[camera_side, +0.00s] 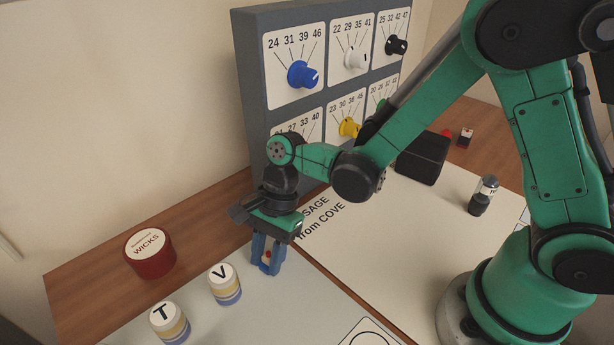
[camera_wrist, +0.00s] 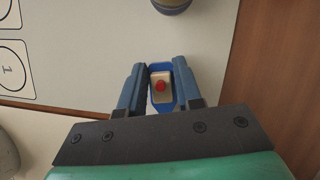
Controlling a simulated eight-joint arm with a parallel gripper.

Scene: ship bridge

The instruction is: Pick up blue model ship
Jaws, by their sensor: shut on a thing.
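The blue model ship (camera_wrist: 158,103) shows between my fingers in the wrist view, with a blue hull, a cream upper part and a red round top. My gripper (camera_wrist: 161,90) is shut on it, one finger on each side. In the side view my gripper (camera_side: 266,264) points down over the pale board, left of the printed chart. Only a little of the ship (camera_side: 265,266) shows there between the blue fingers. I cannot tell whether the ship touches the surface.
Two striped cylinders marked V (camera_side: 225,285) and T (camera_side: 170,324) stand left of my gripper. A red WICKS tin (camera_side: 150,254) is farther left. A grey dial panel (camera_side: 252,90) rises behind. A black box (camera_side: 423,158) and a small bottle (camera_side: 483,196) stand to the right.

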